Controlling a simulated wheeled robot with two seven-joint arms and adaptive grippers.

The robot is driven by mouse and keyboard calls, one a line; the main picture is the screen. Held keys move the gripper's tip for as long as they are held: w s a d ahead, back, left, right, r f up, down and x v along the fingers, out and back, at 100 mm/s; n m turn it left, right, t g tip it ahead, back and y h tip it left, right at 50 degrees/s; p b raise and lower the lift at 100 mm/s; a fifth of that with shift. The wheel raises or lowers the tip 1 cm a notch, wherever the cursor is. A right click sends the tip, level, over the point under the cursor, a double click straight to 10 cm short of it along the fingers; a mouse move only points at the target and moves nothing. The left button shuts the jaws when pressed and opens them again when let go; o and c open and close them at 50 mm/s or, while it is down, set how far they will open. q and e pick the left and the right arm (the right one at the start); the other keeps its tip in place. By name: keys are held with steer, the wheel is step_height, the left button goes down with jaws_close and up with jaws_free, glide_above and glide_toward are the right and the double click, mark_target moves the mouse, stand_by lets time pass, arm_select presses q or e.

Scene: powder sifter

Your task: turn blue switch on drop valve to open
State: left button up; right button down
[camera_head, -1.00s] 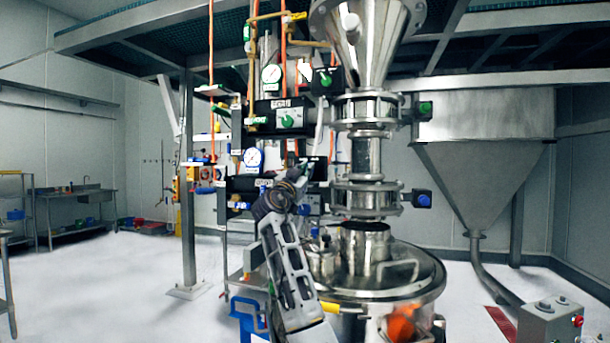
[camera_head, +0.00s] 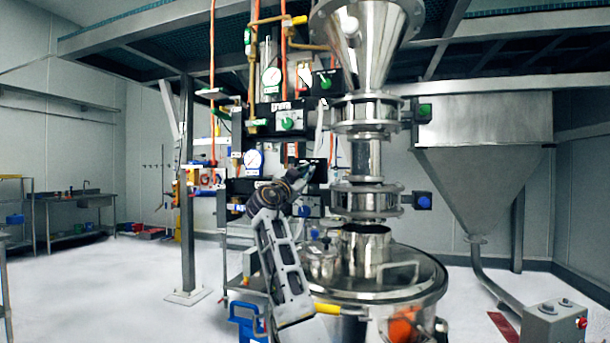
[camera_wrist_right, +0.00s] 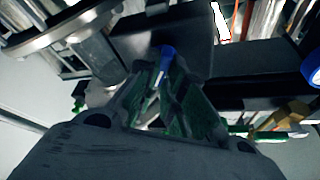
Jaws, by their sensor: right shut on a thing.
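The blue switch (camera_wrist_right: 167,58) shows in the wrist view as a narrow blue handle in front of a dark box. My right gripper (camera_wrist_right: 164,88) is shut on it, with its green-lined fingers on either side of the handle. In the head view the right gripper (camera_head: 308,170) reaches up to a black valve box (camera_head: 319,165) left of the steel column. The hand hides the switch there, and its exact angle cannot be told. My left gripper is not in view.
A steel vessel (camera_head: 425,285) stands below the column, close to my right arm. A blue knob (camera_head: 424,201) sits right of the column.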

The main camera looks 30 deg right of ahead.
steer(key=shift+s+d+r, duration=0.1)
steer(key=shift+s+r, duration=0.05)
steer(key=shift+r, duration=0.25)
steer(key=c, duration=1.5)
jaws_free()
steer(key=shift+f, duration=0.15)
steer(key=shift+w+d+f, duration=0.1)
steer(key=shift+w, duration=0.1)
steer(key=shift+f, duration=0.2)
steer(key=shift+v, duration=5.95)
steer(key=shift+s+r, duration=0.1)
